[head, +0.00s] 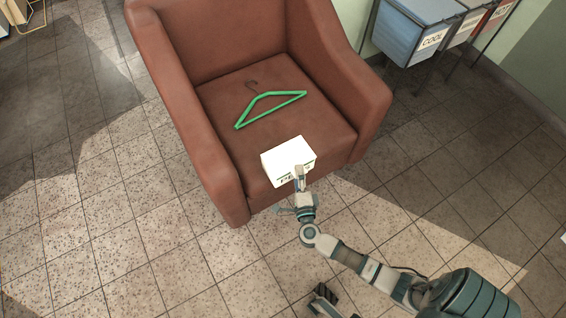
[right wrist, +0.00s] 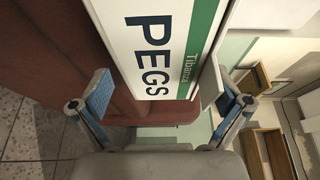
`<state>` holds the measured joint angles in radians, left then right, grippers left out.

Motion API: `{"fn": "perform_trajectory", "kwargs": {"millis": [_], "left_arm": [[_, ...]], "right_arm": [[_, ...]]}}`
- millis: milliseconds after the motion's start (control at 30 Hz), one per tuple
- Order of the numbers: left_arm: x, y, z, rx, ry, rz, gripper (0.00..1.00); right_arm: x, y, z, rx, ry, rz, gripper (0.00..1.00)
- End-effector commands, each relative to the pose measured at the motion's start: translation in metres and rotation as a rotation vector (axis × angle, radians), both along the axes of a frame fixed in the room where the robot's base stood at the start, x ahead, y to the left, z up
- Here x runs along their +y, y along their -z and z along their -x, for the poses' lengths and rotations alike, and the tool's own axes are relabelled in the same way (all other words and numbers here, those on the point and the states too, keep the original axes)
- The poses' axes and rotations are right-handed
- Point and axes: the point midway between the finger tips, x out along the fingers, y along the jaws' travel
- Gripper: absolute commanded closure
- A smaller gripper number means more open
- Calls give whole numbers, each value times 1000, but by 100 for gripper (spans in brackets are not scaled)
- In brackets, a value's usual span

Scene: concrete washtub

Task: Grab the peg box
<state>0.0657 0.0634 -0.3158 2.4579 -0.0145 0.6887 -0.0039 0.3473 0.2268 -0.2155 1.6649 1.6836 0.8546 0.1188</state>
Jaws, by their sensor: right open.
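The peg box (head: 285,158) is a white box on the front edge of the brown armchair's seat. In the right wrist view its white face (right wrist: 143,75) shows "PEGS" in dark letters and a green band, close in front of the gripper. My right gripper (head: 299,178) is at the box's front side and hides part of it. In the right wrist view the right gripper (right wrist: 163,97) is open, with its blue-padded fingers wide apart and the box showing between them. Contact cannot be told. My left gripper is not clearly seen.
The armchair (head: 220,35) has raised arms on both sides of the seat. A green hanger (head: 270,97) lies behind the box. Labelled bins (head: 415,35) stand at the upper right. The tiled floor (head: 130,220) is clear at the left.

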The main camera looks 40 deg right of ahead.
Motion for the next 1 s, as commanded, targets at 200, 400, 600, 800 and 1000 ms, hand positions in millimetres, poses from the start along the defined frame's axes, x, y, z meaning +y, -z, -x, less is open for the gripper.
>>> {"fn": "perform_trajectory", "kwargs": {"millis": [200,400,600,800,1000], "left_arm": [[0,-2,1,-7,0,1,100],[0,0,-3,-1,1,0,100],[0,0,-3,-1,0,-1,100],[0,0,-3,-2,0,0,100],[1,-8,0,-13,0,1,100]], "right_arm": [[-1,-3,-3,-3,0,1,0],[0,-3,-3,-3,0,2,38],[-1,-3,-3,-3,0,1,53],[-1,-3,-3,-4,0,2,53],[-1,-11,-3,-7,0,1,53]]}}
